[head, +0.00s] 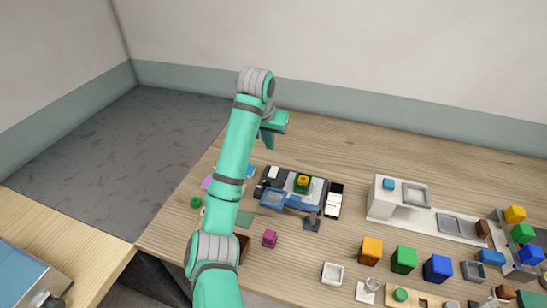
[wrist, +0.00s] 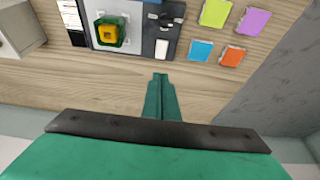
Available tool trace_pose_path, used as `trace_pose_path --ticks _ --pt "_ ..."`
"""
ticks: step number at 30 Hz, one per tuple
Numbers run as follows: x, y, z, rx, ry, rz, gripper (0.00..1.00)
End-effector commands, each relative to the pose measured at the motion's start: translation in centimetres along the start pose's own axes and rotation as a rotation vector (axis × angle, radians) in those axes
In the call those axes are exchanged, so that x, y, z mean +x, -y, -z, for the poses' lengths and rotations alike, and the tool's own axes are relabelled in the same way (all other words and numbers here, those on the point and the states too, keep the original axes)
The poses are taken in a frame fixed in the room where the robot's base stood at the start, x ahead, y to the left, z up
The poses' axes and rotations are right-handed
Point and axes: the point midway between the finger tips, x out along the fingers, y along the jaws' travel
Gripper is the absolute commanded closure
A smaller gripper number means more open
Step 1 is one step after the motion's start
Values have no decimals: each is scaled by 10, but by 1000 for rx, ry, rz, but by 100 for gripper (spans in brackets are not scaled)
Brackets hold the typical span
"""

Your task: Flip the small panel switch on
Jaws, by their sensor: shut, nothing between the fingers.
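A dark panel (wrist: 150,17) sits at the top of the wrist view, and a small white switch (wrist: 162,48) shows on it. In the head view the white switch (head: 273,172) is at the back left of the device on the wooden table. I cannot tell which way the switch is tipped. My gripper (wrist: 160,78) is shut and empty, with its fingertips just below the switch in the wrist view and apart from it in the picture. In the head view my gripper (head: 269,147) points down behind the device.
A yellow block in a green holder (wrist: 110,32) stands beside the switch. Coloured squares, including a blue one (wrist: 202,50) and an orange one (wrist: 232,56), lie on the other side. A white stand (head: 383,207) and several cubes are at the right. The table's back strip is clear.

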Motion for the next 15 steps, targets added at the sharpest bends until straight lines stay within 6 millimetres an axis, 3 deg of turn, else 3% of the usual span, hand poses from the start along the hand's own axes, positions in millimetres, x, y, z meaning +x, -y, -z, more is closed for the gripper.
trace_pose_path --ticks 10,15 --pt "2 0 0 0 -1 -1 100" --pt "16 -2 1 0 -1 -4 100"
